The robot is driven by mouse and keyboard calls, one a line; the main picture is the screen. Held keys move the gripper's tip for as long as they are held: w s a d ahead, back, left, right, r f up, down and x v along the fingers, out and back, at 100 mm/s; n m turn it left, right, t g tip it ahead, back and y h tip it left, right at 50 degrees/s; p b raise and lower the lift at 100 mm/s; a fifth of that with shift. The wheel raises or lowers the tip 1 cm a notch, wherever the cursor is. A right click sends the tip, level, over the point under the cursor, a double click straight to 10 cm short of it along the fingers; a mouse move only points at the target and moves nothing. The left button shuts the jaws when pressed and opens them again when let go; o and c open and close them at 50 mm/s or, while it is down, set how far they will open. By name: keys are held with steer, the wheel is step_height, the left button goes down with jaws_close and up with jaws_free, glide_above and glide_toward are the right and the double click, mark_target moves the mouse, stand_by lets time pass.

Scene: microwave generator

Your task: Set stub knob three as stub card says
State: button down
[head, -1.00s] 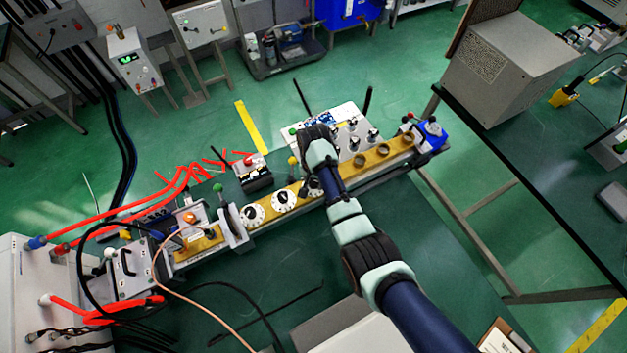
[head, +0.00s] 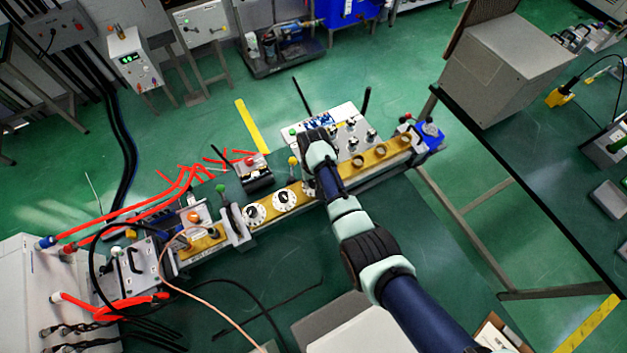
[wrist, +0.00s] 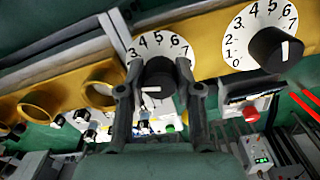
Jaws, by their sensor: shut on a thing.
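In the wrist view, a black knob (wrist: 158,76) with a white pointer line sits on a white numbered dial (wrist: 146,44). My gripper (wrist: 160,92) is shut on this knob, one finger on each side. The pointer line is at the knob's near end; the fingers hide part of the scale. A neighbouring knob (wrist: 268,47) on its own dial is free, to the right. In the head view, my arm covers most of the held knob's dial; two other dials (head: 254,214) (head: 285,200) show on the brass waveguide (head: 330,177). I can read no stub card.
Open brass rings (head: 381,150) line the waveguide to the right of my gripper. A black box with a red button (head: 256,172) stands behind the dials. Cables (head: 235,290) lie on the green bench in front, left of my arm.

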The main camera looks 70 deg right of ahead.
stand_by(0.3)
steer(key=c, duration=0.8)
jaws_free()
steer(key=shift+r, duration=0.1)
step_height(320, 180, up, 12)
steer(key=shift+f, duration=0.1)
